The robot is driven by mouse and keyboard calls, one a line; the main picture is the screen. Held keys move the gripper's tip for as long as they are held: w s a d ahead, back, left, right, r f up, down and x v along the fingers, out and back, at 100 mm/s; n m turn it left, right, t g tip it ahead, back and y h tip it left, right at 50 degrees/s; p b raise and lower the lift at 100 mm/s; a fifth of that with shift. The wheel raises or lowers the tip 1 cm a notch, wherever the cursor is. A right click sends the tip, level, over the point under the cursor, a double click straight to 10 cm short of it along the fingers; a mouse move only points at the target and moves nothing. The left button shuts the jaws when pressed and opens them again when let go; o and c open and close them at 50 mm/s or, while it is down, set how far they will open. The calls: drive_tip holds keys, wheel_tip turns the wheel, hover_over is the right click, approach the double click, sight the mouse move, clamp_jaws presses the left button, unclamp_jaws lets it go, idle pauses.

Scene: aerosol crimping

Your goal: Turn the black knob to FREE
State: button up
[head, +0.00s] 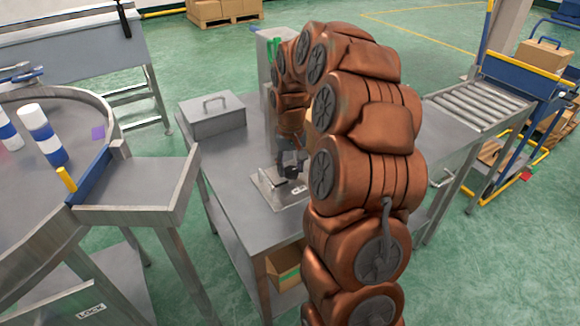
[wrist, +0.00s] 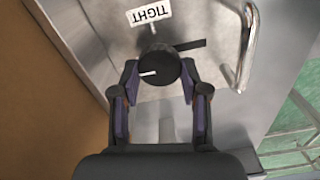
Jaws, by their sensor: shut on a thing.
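The black knob (wrist: 163,62) is round and has a white pointer line on its face. The line points to the left in the wrist view. A white TIGHT label (wrist: 150,14) appears upside down above the knob, with a short white tick below it. No FREE label can be read in either view. My gripper (wrist: 160,76) is shut on the knob, one finger on each side. In the head view my gripper (head: 290,165) is over the metal plate (head: 268,190) on the bench, and the knob is too small to make out.
A curved metal handle (wrist: 248,50) stands right of the knob in the wrist view. The steel bench (head: 225,165) carries a lidded metal box (head: 212,118) to the left. A round table (head: 25,200) with bottles is further left, and a roller conveyor (head: 480,105) is at right.

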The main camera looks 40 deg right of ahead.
sight(291, 169)
drive_tip(key=o, duration=1.1)
drive_tip(key=shift+o, duration=0.2)
drive_tip(key=shift+r, duration=0.15)
wheel_tip(291, 169, up, 12)
